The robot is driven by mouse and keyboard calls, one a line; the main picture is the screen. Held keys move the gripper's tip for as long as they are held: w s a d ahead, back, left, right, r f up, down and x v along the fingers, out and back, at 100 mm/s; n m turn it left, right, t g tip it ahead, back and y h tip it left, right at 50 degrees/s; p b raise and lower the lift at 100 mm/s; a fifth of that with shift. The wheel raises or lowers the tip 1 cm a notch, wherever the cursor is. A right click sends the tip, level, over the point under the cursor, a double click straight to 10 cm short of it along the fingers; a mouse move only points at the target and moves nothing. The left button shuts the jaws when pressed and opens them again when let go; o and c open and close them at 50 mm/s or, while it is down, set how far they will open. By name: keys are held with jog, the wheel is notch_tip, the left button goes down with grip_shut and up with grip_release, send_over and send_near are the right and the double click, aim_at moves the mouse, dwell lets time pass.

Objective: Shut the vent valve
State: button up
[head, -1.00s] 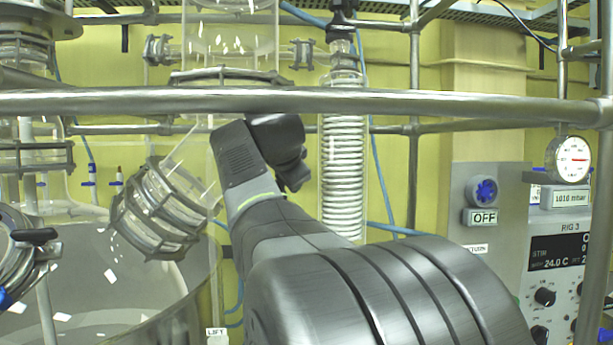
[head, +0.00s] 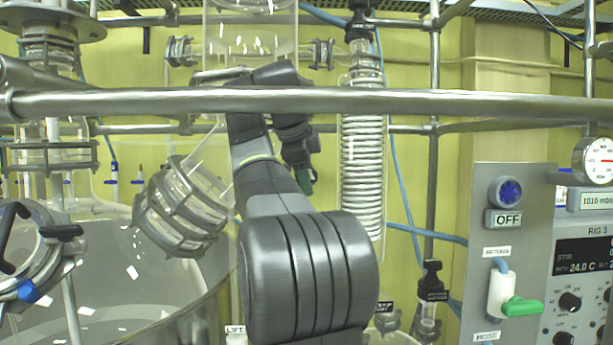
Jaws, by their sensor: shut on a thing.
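My arm reaches up through the middle of the head view and bends over behind the horizontal steel rail. Its dark end, my gripper (head: 302,172), points down left of the coiled glass condenser. Its fingertips are small and partly hidden, but it is closed around a small green part (head: 307,184). I cannot tell whether this part is the vent valve's handle. I cannot pick out a vent label. A white valve with a green handle (head: 521,307) is on the grey panel at the right, with its handle pointing right. It stands apart from my gripper.
A steel rail (head: 450,104) crosses the whole view in front of the glassware. The coiled condenser (head: 362,175) stands right of my arm. A tilted, clamped glass neck (head: 180,210) and a large vessel are at the left. A black-capped fitting (head: 432,285) stands lower right.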

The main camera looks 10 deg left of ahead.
jog(key=shift+f+m+g, duration=0.1)
jog(key=shift+m+g, duration=0.2)
jog(key=shift+g, duration=0.2)
jog(key=o, duration=1)
jog(key=shift+t, duration=0.4)
